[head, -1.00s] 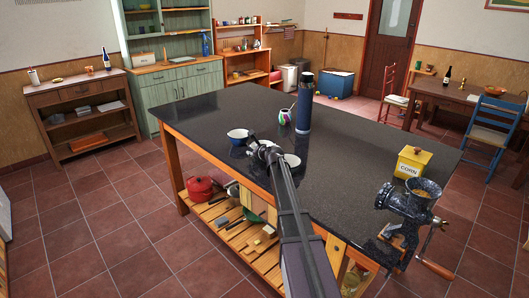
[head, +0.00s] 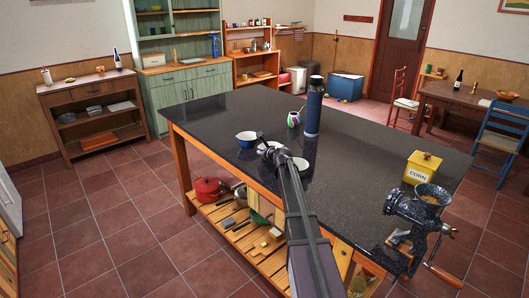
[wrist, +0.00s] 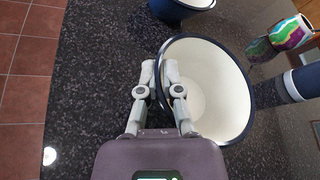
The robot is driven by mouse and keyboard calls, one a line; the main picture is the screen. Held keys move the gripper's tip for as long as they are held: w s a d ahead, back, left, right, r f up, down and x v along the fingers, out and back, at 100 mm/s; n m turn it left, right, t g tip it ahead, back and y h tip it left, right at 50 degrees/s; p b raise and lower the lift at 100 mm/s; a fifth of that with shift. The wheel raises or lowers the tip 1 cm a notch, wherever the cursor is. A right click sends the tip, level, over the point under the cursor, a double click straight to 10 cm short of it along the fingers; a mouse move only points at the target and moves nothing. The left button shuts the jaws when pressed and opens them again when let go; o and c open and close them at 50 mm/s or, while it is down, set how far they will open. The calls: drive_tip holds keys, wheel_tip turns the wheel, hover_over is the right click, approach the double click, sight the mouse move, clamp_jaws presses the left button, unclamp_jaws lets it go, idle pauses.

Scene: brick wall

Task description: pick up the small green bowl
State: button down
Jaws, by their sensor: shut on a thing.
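A bowl (wrist: 206,92) with a cream inside and a dark rim fills the middle of the wrist view; no green shows on it. My gripper (wrist: 159,72) is shut on its left rim, one finger outside and one inside. In the head view pale parts of a bowl (head: 300,165) show beside my arm, which hides the rest and most of my gripper. I cannot tell whether the bowl is clear of the counter. A second bowl (head: 247,138), blue outside and white inside, stands to the left; it also shows at the top of the wrist view (wrist: 186,6).
The counter's far left part is clear. A red pot (head: 207,190) sits on the shelf below.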

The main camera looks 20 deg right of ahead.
drive_tip(key=shift+r+p, duration=4.55)
drive_tip(key=shift+r, duration=0.2)
drive_tip(key=shift+r, duration=0.15)
